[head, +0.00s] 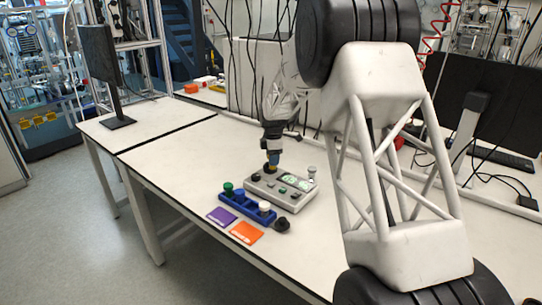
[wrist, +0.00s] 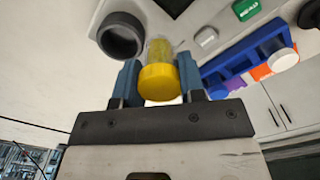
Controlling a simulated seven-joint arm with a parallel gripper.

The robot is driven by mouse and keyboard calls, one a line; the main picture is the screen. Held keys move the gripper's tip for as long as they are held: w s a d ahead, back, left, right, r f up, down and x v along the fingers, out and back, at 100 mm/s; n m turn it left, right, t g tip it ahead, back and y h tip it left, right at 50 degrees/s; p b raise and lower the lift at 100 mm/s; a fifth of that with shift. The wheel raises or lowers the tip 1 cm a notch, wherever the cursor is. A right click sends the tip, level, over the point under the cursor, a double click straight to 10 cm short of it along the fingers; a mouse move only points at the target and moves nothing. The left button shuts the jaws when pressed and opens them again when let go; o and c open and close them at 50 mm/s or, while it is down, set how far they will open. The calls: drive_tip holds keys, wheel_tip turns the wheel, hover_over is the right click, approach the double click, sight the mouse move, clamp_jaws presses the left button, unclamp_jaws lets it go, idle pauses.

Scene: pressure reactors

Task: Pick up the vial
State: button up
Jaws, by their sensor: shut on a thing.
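In the wrist view, a vial with a yellow cap (wrist: 158,82) and a clear yellowish body stands between the two blue fingers of my gripper (wrist: 160,85). The fingers are shut on its cap. In the head view, my gripper (head: 272,157) points down over the back left corner of a grey device (head: 286,204). The vial is too small there to make out clearly. A black ring-shaped holder (wrist: 121,36) is beside the vial in the wrist view. Whether the vial's far end touches the device cannot be told.
A blue rack (head: 240,206) with green, blue and white caps stands in front of the device. A purple card (head: 221,217) and an orange card (head: 246,233) lie before it, with a black round piece (head: 282,226) nearby. The table left of these is clear.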

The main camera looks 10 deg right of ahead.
drive_tip(key=s, duration=1.1)
drive_tip(key=shift+d+r, duration=0.35)
drive_tip(key=shift+r, duration=0.1)
drive_tip(key=s+a+f, duration=0.1)
drive_tip(key=s+a, duration=0.1)
drive_tip(key=s, duration=0.7)
drive_tip(key=s+a+f, duration=0.1)
drive_tip(key=s+a, duration=0.2)
drive_tip(key=s, duration=0.7)
drive_tip(key=s+a+f, duration=0.1)
drive_tip(key=s+a, duration=0.2)
drive_tip(key=s, duration=0.7)
drive_tip(key=shift+f, duration=0.35)
drive_tip(key=w+a, duration=0.1)
drive_tip(key=w, duration=0.4)
drive_tip(key=w+a+f, duration=0.1)
drive_tip(key=w, duration=0.4)
drive_tip(key=w+a, duration=0.2)
drive_tip(key=w, duration=0.3)
drive_tip(key=shift+w+f, duration=0.15)
drive_tip(key=shift+f, duration=0.1)
